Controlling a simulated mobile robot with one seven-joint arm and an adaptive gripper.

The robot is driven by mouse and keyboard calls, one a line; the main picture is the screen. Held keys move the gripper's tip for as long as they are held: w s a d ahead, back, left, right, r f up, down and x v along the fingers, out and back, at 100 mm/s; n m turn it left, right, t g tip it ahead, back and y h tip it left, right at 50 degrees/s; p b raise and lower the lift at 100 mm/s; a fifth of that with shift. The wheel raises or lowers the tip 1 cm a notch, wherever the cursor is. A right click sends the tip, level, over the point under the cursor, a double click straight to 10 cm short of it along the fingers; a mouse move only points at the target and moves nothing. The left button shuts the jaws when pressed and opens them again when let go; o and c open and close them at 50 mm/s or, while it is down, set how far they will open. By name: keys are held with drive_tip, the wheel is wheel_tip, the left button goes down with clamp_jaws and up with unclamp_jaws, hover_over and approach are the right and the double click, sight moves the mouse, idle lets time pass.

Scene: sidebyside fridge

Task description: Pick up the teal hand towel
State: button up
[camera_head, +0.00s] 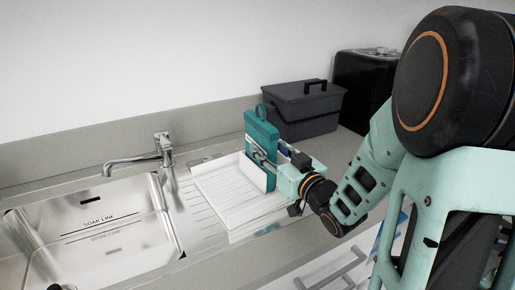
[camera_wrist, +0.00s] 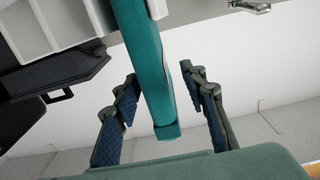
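The teal hand towel (camera_head: 261,133) stands as a flat, upright folded piece with a loop at its top, at the back right corner of the white tray. In the wrist view the towel (camera_wrist: 147,62) is a long teal strip running down between my fingers. My gripper (camera_head: 259,158) reaches it from the right in the head view. In the wrist view my gripper (camera_wrist: 160,76) is open, with one finger on each side of the towel and a visible gap on both sides. The towel's lower part is partly hidden by the tray and gripper in the head view.
The white ribbed tray (camera_head: 222,203) sits on the drainboard beside the steel sink (camera_head: 92,222) and faucet (camera_head: 140,155). A dark grey lidded box (camera_head: 299,108) stands close behind the towel, with a black appliance (camera_head: 358,88) to its right. Drawer handles (camera_head: 333,272) show below the counter.

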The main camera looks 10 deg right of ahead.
sight(259, 138)
drive_tip(key=x, duration=0.5)
drive_tip(key=shift+w+d+r, duration=0.1)
drive_tip(key=shift+r, duration=0.2)
drive_tip(key=shift+c, duration=0.2)
clamp_jaws()
